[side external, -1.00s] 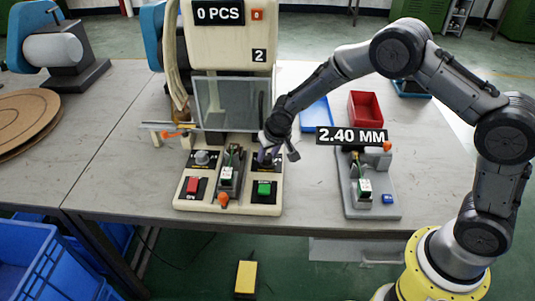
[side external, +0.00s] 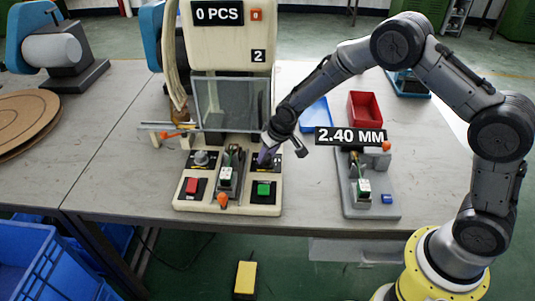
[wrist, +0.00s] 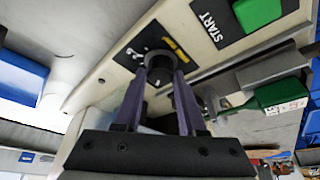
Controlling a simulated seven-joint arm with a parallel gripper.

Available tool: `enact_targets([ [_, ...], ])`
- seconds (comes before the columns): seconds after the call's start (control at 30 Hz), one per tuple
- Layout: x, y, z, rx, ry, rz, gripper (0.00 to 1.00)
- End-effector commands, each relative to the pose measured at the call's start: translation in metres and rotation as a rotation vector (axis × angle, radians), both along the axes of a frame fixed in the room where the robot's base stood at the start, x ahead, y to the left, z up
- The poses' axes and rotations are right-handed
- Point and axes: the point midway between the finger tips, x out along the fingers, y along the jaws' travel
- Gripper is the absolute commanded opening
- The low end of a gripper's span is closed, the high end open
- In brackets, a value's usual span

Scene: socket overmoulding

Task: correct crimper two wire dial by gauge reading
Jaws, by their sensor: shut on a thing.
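The crimper (side external: 231,45) stands on the table, with a "0 PCS" display (side external: 219,13) and a "2" label (side external: 259,56). Its front base carries a left dial (side external: 201,158) and a right dial, which is mostly hidden by my gripper (side external: 265,157) in the side view. In the wrist view, my gripper (wrist: 163,75) has its two purple fingers shut on the grey dial (wrist: 160,61), beside yellow lettering and the START label. The gauge (side external: 370,185) on the right reads "2.40 MM" on its display (side external: 350,136).
The green START button (side external: 264,189) and red button (side external: 193,186) sit on the crimper base. A clear guard (side external: 230,103) is above the dials. A red bin (side external: 365,109) and blue tray (side external: 315,113) lie behind the gauge. Bare table lies between crimper and gauge.

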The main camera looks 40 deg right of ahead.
Motion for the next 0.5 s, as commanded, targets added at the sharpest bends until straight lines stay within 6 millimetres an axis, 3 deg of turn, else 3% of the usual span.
enact_targets([
  [0.03,-0.0002,0.0003,0.0006,0.0,0.001,0.0,0.42],
  [0.2,-0.0001,0.0003,0.0005,0.0,0.0,0.0,0.7],
  [0.5,-0.0003,0.0001,0.0014,0.0,0.0,0.0,0.7],
])
